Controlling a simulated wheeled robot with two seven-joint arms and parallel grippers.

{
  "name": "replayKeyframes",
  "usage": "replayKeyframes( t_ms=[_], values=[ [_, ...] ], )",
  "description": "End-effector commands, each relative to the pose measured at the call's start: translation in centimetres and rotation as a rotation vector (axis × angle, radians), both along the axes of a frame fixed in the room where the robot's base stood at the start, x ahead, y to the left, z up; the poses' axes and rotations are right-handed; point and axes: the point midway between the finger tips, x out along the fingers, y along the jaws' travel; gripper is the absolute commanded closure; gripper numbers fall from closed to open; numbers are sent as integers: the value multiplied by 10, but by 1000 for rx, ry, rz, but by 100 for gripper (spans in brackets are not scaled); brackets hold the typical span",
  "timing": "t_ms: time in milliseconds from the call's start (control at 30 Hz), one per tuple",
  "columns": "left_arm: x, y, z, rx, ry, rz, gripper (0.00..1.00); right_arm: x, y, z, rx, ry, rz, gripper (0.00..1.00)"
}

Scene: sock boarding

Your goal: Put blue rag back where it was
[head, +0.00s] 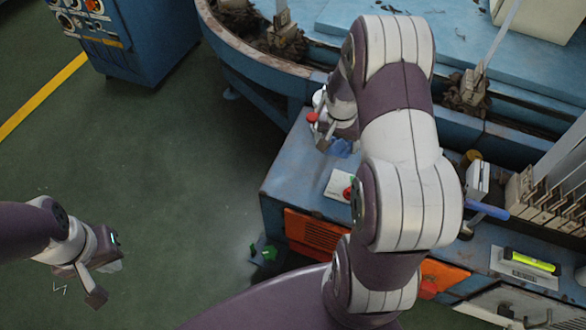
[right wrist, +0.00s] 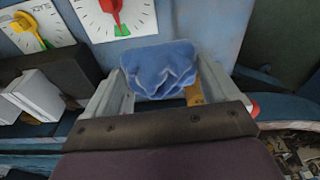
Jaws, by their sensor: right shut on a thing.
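The blue rag (right wrist: 160,68) is crumpled between the two fingers of my right gripper (right wrist: 160,85) in the right wrist view. In the head view, a small part of the blue rag (head: 342,148) shows below my right gripper (head: 326,140), at the left end of the blue bench (head: 285,180). My right arm hides part of the gripper and the bench around it. Whether the rag touches the bench top is not clear. My left gripper (head: 104,281) is empty and open over the green floor at the lower left, far from the rag.
A white card with a red item (head: 341,187) lies near the rag on the bench. A blue-handled tool (head: 487,209), a white plate with a green-yellow tool (head: 532,261) and a rack of upright plates (head: 540,195) are further right. A blue rotary machine (head: 232,50) stands behind.

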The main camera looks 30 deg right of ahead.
Motion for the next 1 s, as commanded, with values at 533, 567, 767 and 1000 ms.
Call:
replayKeyframes(
  t_ms=[533,567,767,1000],
  values=[
    [0,0,-42,0,1,0,100,30,97,-70,0,-2,-48,36],
    [0,0,-43,0,1,0,100,31,99,-71,1,-1,-49,36],
    [0,0,-58,0,0,0,100,31,101,-100,0,1,-51,36],
    [0,0,-60,0,0,0,100,32,101,-110,0,-2,-50,36]
  ],
)
